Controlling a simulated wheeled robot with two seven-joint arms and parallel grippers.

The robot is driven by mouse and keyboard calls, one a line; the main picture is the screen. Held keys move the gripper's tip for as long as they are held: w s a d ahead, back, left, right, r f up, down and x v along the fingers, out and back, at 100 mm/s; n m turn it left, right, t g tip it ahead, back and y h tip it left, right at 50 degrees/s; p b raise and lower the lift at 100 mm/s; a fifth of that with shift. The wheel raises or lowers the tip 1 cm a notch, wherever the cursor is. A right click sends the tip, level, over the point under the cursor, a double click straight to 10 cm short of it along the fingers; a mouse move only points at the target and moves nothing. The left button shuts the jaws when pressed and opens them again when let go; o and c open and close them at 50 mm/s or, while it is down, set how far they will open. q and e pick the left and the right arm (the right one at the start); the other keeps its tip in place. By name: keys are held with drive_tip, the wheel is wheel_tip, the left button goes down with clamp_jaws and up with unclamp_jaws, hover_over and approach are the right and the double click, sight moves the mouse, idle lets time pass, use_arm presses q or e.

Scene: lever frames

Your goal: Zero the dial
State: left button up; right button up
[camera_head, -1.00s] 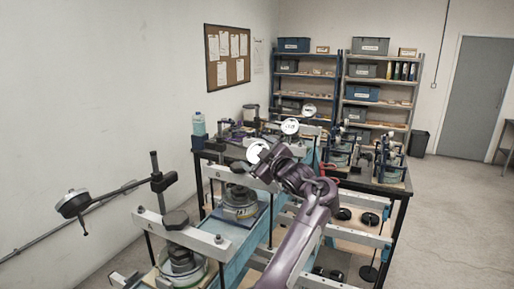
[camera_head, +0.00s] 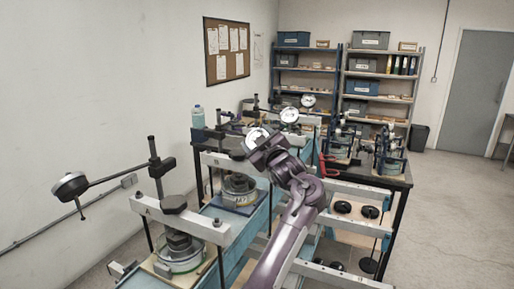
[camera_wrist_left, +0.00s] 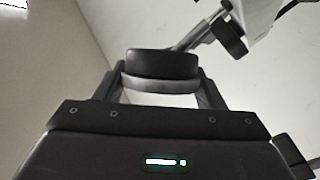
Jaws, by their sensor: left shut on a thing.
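Several dials stand on arms over the bench stations. My left gripper (camera_head: 262,142) is at the dial with the white face (camera_head: 255,134) at the second station, marked B, and hides part of it. In the left wrist view a round black body with a grey rim (camera_wrist_left: 162,66) sits edge-on between the two fingers, and the gripper is shut on it. The dial's needle and scale cannot be read. Another dial (camera_head: 70,186) hangs on a long arm at the left, seen from the side. White dial faces (camera_head: 289,115) and (camera_head: 308,100) show further back. My right gripper is not in view.
The nearest station, marked A, has a pale crossbar (camera_head: 180,220) above a round cell. A black-framed table (camera_head: 402,186) with more apparatus stands right of centre. Shelves (camera_head: 377,85) line the back wall. The floor at the right (camera_head: 460,220) is clear.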

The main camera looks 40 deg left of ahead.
use_arm(q)
drive_tip(key=shift+a+f+m+t+b, duration=0.1)
drive_tip(key=shift+f+m+t+b, duration=0.2)
drive_tip(key=shift+m+t, duration=0.1)
drive_tip(key=shift+r+m+t, duration=0.25)
drive_tip(key=shift+m+t, duration=0.05)
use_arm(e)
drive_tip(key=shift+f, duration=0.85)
use_arm(q)
drive_tip(key=o, duration=1)
drive_tip(key=shift+w, duration=0.1)
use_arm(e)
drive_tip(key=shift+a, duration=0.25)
